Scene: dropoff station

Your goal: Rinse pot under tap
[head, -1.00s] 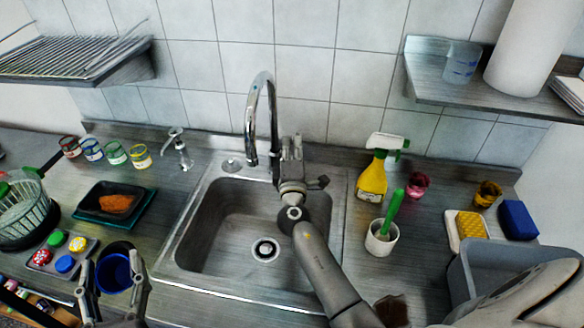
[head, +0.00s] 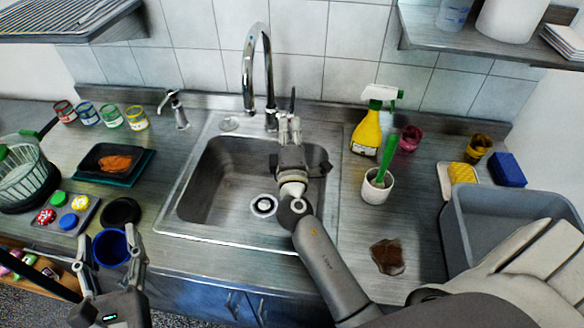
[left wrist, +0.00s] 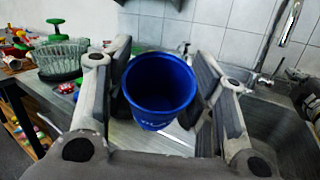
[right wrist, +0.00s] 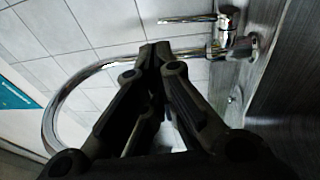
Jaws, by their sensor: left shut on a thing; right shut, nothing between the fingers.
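The blue pot (head: 111,250) is held at the front left, beyond the counter's front edge in the head view. My left gripper (head: 113,262) is shut on it, one finger on each side. The left wrist view shows the pot's open, empty-looking inside (left wrist: 160,85). The chrome tap (head: 258,50) arches over the back of the sink (head: 215,190); no water shows from its spout. My right gripper (head: 289,122) is shut and empty, over the sink's back edge, close to the tap lever (head: 292,98). In the right wrist view the tap (right wrist: 75,85) is behind the fingers; contact cannot be told.
A black round dish (head: 120,212) lies on the counter by the pot. A paint-cup tray (head: 88,218) and a wire basket (head: 22,180) are further left. A yellow spray bottle (head: 368,130), white cup (head: 377,190) and grey bin (head: 480,225) stand right. The sink basin is clear.

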